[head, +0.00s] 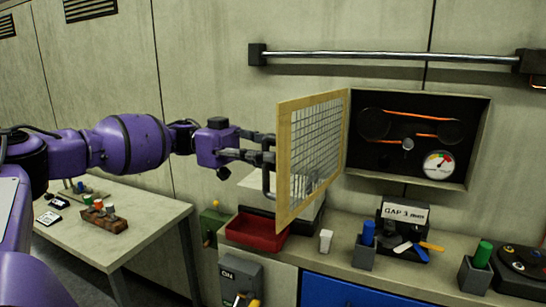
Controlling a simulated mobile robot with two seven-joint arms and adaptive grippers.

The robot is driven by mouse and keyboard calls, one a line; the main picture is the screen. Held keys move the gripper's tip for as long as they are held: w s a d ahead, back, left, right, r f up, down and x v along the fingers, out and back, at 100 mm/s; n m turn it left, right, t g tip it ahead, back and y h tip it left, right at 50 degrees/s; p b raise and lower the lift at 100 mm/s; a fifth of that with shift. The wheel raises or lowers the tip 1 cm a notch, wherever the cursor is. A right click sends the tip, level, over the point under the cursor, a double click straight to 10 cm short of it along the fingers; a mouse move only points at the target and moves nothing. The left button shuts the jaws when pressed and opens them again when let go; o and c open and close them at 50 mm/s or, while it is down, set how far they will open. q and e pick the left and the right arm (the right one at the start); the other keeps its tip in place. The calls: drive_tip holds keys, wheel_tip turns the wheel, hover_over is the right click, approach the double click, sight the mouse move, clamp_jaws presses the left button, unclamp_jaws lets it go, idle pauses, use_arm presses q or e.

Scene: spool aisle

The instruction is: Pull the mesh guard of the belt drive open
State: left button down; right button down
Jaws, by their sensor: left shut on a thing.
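The mesh guard (318,150) is a yellow-framed wire panel. It stands swung out from the wall recess, hinged at the recess's left edge, so the belt drive (408,135) is uncovered. Inside the dark recess I see dark pulleys and an orange belt. My left gripper (268,150) reaches in from the left and is shut on the grey handle (266,182) on the guard's outer face. The fingertips are partly hidden against the handle. My right gripper is not in view.
A metal rail (390,57) runs along the wall above. A side table (150,215) stands at left. A gauge (438,165) sits in the recess.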

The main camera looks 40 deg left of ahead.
use_arm(q)
drive_tip(key=shift+a+f, duration=0.1)
drive_tip(key=shift+a, duration=0.1)
drive_tip(key=c, duration=1.8)
unclamp_jaws()
drive_tip(key=shift+s, duration=0.1)
drive_tip(key=shift+o, duration=0.2)
drive_tip(key=s+a, duration=0.2)
drive_tip(key=a, duration=1)
